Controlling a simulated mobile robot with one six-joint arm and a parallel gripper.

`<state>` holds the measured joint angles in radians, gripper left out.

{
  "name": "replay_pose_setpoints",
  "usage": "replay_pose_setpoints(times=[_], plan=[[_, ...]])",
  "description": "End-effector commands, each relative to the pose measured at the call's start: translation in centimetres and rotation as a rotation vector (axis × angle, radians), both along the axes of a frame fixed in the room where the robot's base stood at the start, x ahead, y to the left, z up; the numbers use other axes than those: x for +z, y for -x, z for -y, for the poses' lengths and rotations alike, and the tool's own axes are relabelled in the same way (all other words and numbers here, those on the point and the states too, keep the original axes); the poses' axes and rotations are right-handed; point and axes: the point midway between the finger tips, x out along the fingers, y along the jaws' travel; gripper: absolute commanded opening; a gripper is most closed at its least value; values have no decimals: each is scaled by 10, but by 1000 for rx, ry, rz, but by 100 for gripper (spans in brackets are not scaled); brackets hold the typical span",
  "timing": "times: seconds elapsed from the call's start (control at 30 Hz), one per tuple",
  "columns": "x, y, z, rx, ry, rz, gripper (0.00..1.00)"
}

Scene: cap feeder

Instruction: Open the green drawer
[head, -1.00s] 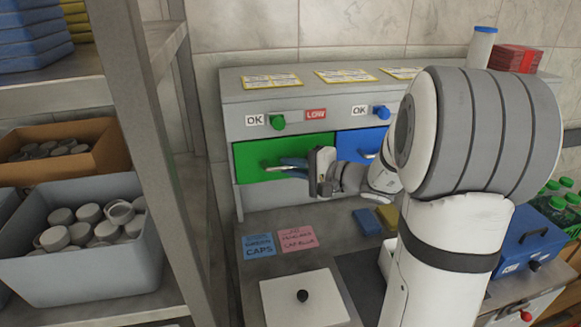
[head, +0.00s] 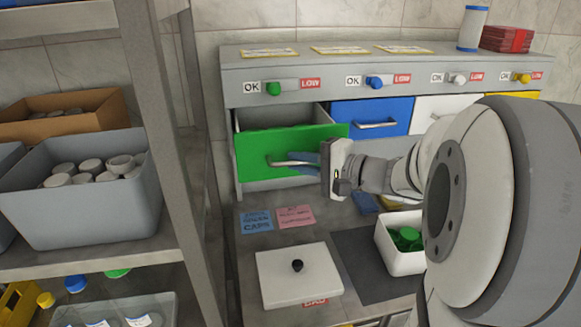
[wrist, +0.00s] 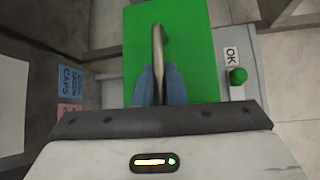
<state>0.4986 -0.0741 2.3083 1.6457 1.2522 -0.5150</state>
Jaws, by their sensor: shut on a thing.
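The green drawer (head: 262,147) is at the left end of the cap feeder and stands pulled out, with its open top showing a grey inside. Its metal bar handle (head: 280,162) runs across the green front. My gripper (head: 303,161) is at the handle from the right, its blue fingers shut on the bar. In the wrist view, the handle (wrist: 158,50) runs between the two blue fingers of my gripper (wrist: 160,82), with the green drawer front (wrist: 190,40) behind it. What lies inside the drawer is hidden.
Blue (head: 371,118) and white (head: 440,110) drawers sit shut to the right. A white bin with green caps (head: 405,238) and a lidded white box (head: 300,280) stand on the counter below. A shelf post (head: 172,130) rises close at left.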

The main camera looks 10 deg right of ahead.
Motion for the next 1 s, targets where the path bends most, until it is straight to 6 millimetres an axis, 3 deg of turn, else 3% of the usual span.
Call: replay_pose_setpoints(times=[0.43,0.47,0.7,1.0], plan=[[0,8,-5,4,2,-3,0],[0,8,-5,5,2,-3,12],[0,8,-7,11,1,-2,32],[1,9,-6,13,2,0,32]])
